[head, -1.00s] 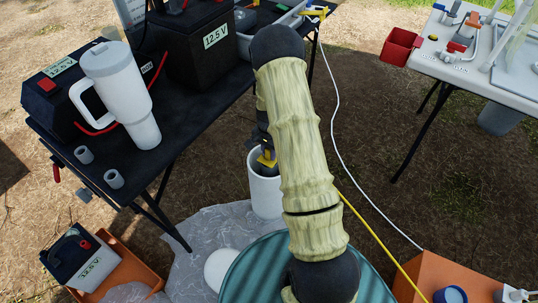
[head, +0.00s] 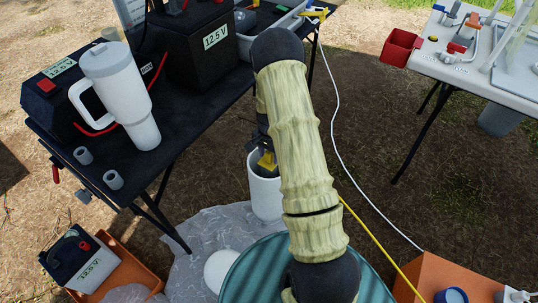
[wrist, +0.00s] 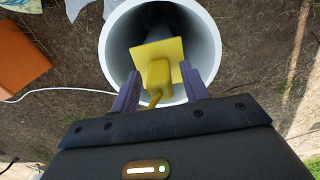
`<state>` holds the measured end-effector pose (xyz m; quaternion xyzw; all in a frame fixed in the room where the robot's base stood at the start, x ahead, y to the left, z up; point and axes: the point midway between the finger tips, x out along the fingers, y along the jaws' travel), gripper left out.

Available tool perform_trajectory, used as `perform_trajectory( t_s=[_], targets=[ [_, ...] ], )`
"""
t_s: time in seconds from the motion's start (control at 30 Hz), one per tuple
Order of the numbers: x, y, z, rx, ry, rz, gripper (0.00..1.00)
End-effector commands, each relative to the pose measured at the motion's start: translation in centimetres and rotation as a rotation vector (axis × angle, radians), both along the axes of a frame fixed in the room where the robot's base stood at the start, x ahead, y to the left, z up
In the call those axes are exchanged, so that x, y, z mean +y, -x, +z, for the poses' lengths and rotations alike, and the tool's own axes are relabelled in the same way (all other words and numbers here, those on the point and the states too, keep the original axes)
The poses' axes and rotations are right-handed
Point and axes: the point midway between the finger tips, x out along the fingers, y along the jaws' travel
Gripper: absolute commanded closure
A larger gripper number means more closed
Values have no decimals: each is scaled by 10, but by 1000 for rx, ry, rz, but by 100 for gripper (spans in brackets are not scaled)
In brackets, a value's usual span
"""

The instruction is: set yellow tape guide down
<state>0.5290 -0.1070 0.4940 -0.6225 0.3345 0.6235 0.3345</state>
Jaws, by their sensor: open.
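The yellow tape guide (wrist: 158,62), a flat plate with a blocky grip, is at the mouth of the upright white pipe (wrist: 112,50) in the wrist view. In the head view the guide (head: 266,161) shows at the top of the pipe (head: 266,200), partly hidden by my arm. My gripper (wrist: 160,88) is open, with one finger on each side of the guide's grip and gaps visible between. In the head view my gripper (head: 257,150) is just above the pipe, mostly hidden behind my arm. How the guide meets the rim is partly hidden.
A black table (head: 190,115) with a white tumbler (head: 122,95) and batteries stands at the left. A grey table (head: 470,65) is at the right. A yellow line (head: 375,230) and a white cord (head: 338,130) run past the pipe. An orange box (head: 450,275) is at lower right.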

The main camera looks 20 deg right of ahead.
Motion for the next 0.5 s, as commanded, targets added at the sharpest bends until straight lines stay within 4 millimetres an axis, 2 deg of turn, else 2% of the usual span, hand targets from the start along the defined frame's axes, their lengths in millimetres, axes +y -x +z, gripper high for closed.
perform_trajectory(
  t_s=[0.5],
  targets=[
    [0, -1, 95, -3, 1, 1, 55]
  ],
)
